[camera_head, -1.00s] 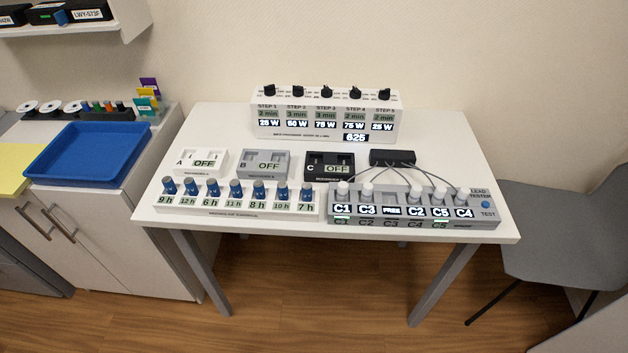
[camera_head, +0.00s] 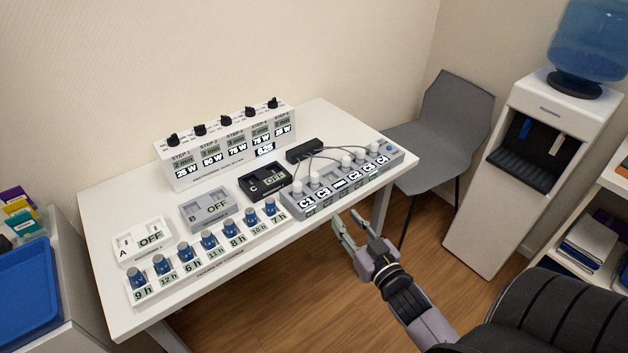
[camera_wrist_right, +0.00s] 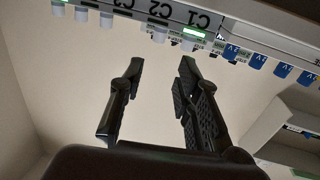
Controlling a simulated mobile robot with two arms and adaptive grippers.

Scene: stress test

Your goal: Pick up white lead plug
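Several white lead plugs (camera_head: 297,187) stand in a row in the grey lead tester (camera_head: 388,153), behind its lit labels. Thin dark leads run from the plugs to a small black box (camera_head: 305,150). One slot in the row has no plug. My right gripper (camera_head: 347,216) is open and empty, in front of the table edge near the tester. In the right wrist view, its two fingers (camera_wrist_right: 162,65) are apart with only plain background between them. The tester's edge and white plugs (camera_wrist_right: 107,20) show upside down above them. My left gripper is out of view.
Blue knobs stand on a white timer strip (camera_head: 196,279). Modules A (camera_head: 128,250), B (camera_head: 190,224) and C (camera_head: 248,193) lie behind it. A white step programmer (camera_head: 180,181) is at the back. A grey chair (camera_head: 455,115) and water dispenser (camera_head: 500,200) stand right of the table.

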